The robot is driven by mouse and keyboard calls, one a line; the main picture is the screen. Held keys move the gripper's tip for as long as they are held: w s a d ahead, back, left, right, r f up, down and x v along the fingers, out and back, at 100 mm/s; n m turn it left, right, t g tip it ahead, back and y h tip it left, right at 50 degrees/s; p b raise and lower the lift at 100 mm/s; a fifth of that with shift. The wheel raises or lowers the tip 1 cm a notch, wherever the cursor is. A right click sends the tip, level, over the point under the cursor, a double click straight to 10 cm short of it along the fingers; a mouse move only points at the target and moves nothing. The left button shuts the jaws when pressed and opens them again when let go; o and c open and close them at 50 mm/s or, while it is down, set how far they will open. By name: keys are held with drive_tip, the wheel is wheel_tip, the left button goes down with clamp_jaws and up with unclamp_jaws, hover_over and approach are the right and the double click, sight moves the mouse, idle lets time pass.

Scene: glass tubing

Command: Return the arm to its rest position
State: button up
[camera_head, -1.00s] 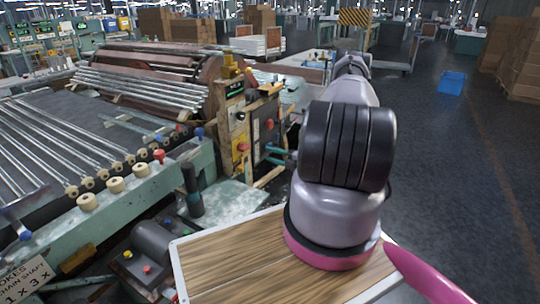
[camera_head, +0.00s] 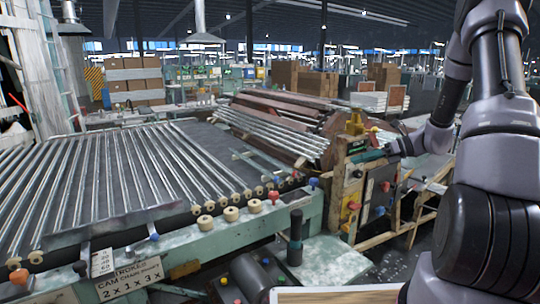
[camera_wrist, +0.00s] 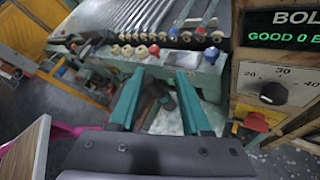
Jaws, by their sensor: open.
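My arm rises on the right of the head view and reaches forward, bent, to the wooden control stand (camera_head: 357,190). My gripper (camera_head: 357,157) shows there as small teal fingers beside the stand's upper panel. In the wrist view my gripper (camera_wrist: 158,78) has two teal fingers spread apart, with nothing between them. The stand's panel with a dial (camera_wrist: 272,92) and a green-lit display (camera_wrist: 282,37) is close to the right of the fingers. The fingers appear apart from the panel.
A roller table (camera_head: 120,185) with glass tubes fills the left, with cream knobs (camera_head: 232,214) along its edge. Stacked tubes (camera_head: 275,135) lie behind. A wooden-topped surface (camera_head: 335,295) is at the bottom. A dark post (camera_head: 295,238) stands before the stand.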

drive_tip(key=s+a+r+n+t+h, duration=0.1)
drive_tip(key=s+r+n+h, duration=0.4)
drive_tip(key=s+r+n, duration=0.6)
drive_tip(key=s+a+r+n+t+h, duration=0.2)
drive_tip(key=s+a+r+n+h, duration=0.2)
drive_tip(key=s+r+n, duration=0.8)
drive_tip(key=s+h, duration=0.1)
drive_tip(key=s, duration=0.2)
drive_tip(key=shift+s+n+t+h, duration=0.3)
drive_tip(key=shift+s+h, duration=0.05)
drive_tip(key=shift+h, duration=0.05)
drive_tip(key=shift+a, duration=0.15)
